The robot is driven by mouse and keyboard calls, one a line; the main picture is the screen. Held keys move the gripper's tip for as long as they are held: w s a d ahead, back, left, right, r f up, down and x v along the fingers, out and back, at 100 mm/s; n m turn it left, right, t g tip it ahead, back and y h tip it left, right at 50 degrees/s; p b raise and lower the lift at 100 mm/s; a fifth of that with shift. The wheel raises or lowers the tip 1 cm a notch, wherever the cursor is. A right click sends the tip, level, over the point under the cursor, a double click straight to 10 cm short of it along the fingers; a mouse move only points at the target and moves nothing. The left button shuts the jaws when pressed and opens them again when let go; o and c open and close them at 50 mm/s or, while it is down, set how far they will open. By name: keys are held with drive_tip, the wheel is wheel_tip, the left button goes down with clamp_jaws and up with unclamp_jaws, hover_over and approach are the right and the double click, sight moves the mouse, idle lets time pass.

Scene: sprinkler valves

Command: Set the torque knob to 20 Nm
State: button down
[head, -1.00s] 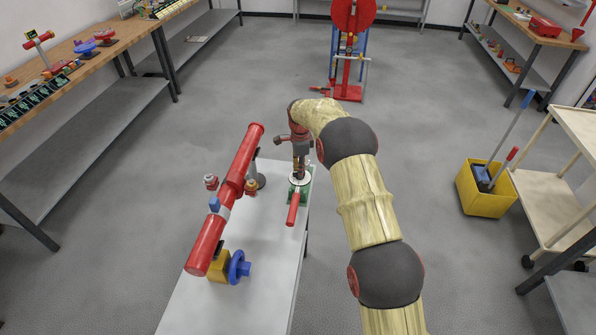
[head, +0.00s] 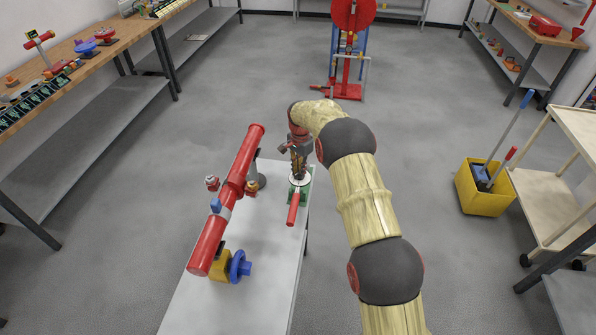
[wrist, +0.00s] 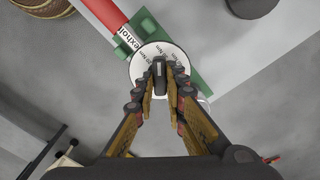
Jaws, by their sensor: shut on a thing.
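The torque knob (wrist: 160,77) is a small dark grip at the centre of a white dial (wrist: 148,52) printed with Nm marks. The dial sits on a green base with a red handle (wrist: 104,12); in the head view the red handle (head: 293,208) points toward me and the white dial (head: 300,180) is at the table's right edge. My gripper (wrist: 160,82) is above the dial in the wrist view, its two fingers shut on the knob from both sides. In the head view my gripper (head: 299,168) comes down over the dial. The fingers hide part of the dial, and I cannot read the setting.
A yellow and blue valve (head: 238,267) stands nearer me. A yellow bucket (head: 481,200) stands on the floor at right. The floor around the table is largely clear.

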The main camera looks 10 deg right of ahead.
drive_tip(key=shift+n+p, duration=0.35)
drive_tip(key=shift+n, duration=1.35)
drive_tip(key=shift+n, duration=1.7)
drive_tip(key=shift+n+p, duration=0.4)
drive_tip(key=shift+n, duration=0.3)
drive_tip(key=c, duration=1.7)
unclamp_jaws()
drive_tip(key=shift+c, duration=0.2)
